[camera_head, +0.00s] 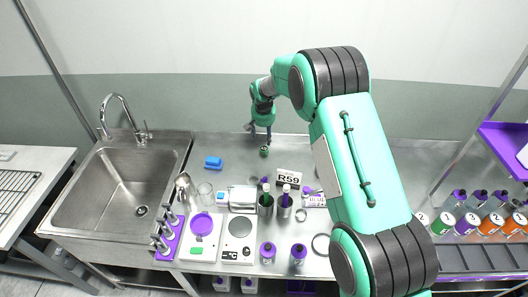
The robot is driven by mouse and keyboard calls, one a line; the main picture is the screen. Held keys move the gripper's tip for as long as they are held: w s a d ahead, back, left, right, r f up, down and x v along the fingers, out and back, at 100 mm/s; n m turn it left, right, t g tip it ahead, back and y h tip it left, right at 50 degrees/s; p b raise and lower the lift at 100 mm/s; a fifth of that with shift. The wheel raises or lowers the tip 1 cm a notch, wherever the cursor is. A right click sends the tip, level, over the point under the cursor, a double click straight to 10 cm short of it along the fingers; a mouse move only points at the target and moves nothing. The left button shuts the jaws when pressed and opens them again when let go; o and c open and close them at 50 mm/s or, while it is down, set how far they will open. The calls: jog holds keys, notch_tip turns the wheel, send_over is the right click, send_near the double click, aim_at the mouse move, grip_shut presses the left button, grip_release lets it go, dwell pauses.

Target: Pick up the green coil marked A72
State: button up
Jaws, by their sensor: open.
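A small dark green round object (264,151), which looks like a green coil, sits on the steel counter towards the back. Its mark is too small to read. My gripper (261,136) hangs pointing down just above and behind it in the picture, fingers apart and empty. I cannot tell the exact gap between the fingertips and the object. Another green-faced coil (443,223) stands in the row at the right, and its mark is not readable either.
A sink (120,190) is at the left. Red and orange coils (490,223) line the right. The back counter is mostly clear.

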send_over(264, 149)
jog(key=s, duration=0.2)
jog(key=x, duration=0.3)
jog(key=s+x, duration=0.1)
jog(key=x, duration=0.3)
jog(key=shift+s+d+f, duration=0.1)
jog(key=shift+s+f, duration=0.1)
jog(key=shift+f, duration=0.15)
jog(key=shift+b+x, duration=0.3)
jog(key=shift+x, duration=2.15)
jog(key=c, duration=1.1)
